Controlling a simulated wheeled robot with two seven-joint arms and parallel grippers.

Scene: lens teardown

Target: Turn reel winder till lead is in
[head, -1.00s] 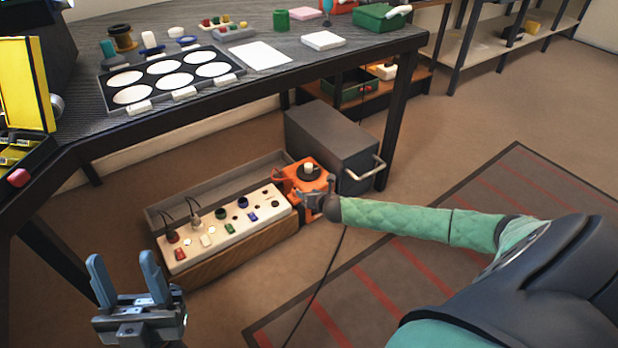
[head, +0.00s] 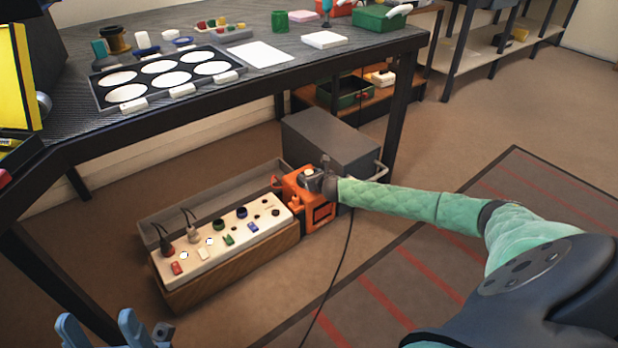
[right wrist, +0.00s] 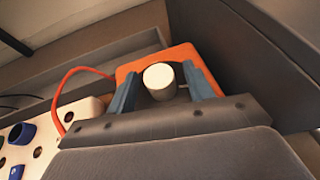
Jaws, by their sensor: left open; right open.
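The orange reel winder (head: 320,217) stands on the floor at the right end of the socket panel; its orange body also shows in the right wrist view (right wrist: 180,54). Its round white knob (right wrist: 159,79) sits between the two blue fingers of my right gripper (right wrist: 163,88), which is open. I cannot tell whether a finger touches the knob. In the head view my right gripper (head: 318,180) covers the winder's top. An orange-red lead (right wrist: 66,82) loops from the winder to the left. My left gripper (head: 97,330) is open and empty at the bottom left edge, partly cut off.
The white socket panel (head: 210,244) with coloured switches and plugs lies left of the winder. A dark grey box (head: 325,145) with a handle stands close behind it. The workbench (head: 225,95) overhangs behind these. A black cable (head: 335,275) runs over the floor, which is open in front.

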